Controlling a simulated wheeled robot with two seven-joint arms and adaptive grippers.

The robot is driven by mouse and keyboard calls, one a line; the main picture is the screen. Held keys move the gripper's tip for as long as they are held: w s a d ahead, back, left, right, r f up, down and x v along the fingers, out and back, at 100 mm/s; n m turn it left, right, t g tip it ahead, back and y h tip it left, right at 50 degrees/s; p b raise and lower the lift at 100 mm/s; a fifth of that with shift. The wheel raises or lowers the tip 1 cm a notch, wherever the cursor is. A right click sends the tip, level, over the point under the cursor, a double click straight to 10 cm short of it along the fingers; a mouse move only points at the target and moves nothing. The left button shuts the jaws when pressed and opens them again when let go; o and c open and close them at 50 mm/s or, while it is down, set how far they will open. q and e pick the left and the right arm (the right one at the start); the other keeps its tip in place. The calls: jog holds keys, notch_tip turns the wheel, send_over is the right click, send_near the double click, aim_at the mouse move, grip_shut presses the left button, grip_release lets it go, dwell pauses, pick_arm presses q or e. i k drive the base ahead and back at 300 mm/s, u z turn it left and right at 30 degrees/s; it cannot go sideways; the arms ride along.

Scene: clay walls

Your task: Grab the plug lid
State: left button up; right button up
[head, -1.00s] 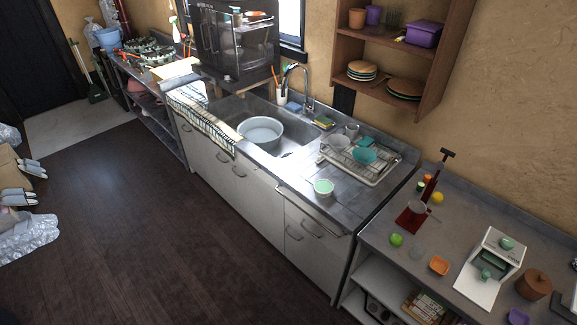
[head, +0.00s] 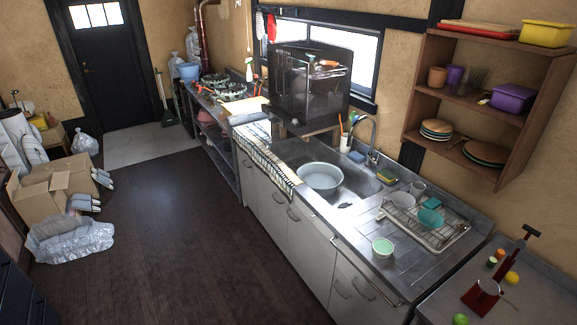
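I cannot make out a plug lid for certain. The metal sink (head: 362,192) is set in the counter at the middle right. A small dark shape (head: 345,205) shows on the sink floor; I cannot tell whether it is a drain or a lid. A white round basin (head: 320,190) sits in the sink and hides part of its floor. Neither of my grippers is in view.
A dish rack (head: 447,241) with bowls and a green-filled cup (head: 383,247) stand on the counter right of the sink. A side table (head: 545,285) holds a red press (head: 483,297). The dark floor (head: 165,220) is open. Cardboard boxes (head: 45,200) stand left.

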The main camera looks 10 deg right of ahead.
aim_at(349, 203)
jog(key=u, duration=0.65)
jog(key=i, duration=3)
jog(key=z, duration=1.6)
jog(key=i, duration=0.9)
jog(key=z, duration=0.9)
